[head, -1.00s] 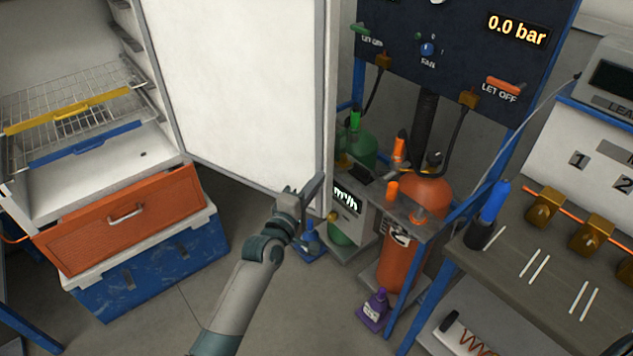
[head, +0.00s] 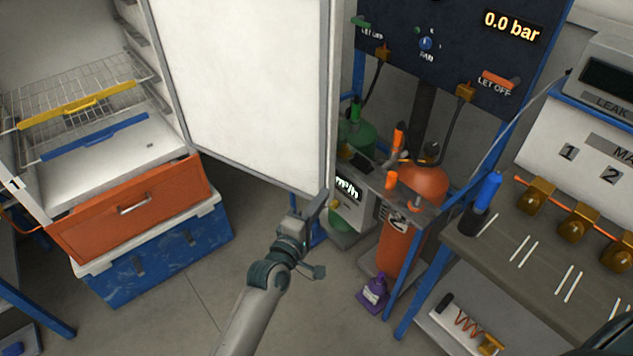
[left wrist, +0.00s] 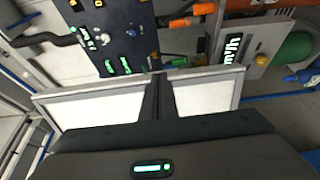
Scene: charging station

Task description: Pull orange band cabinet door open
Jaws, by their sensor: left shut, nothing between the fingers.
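The white cabinet door (head: 252,85) with a grey frame stands wide open in the head view, its hinge side at the cabinet (head: 20,192) on the left. I see no orange band on the visible face of the door. My left gripper (head: 321,205) is shut and empty at the door's lower free corner. The left wrist view shows the closed fingers (left wrist: 158,92) in front of the door (left wrist: 95,108); I cannot tell whether they touch it. My right gripper is not in view.
An orange drawer (head: 135,208) and a blue box (head: 160,258) sit below the wire shelf at left. Floor (head: 185,315) is clear in front.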

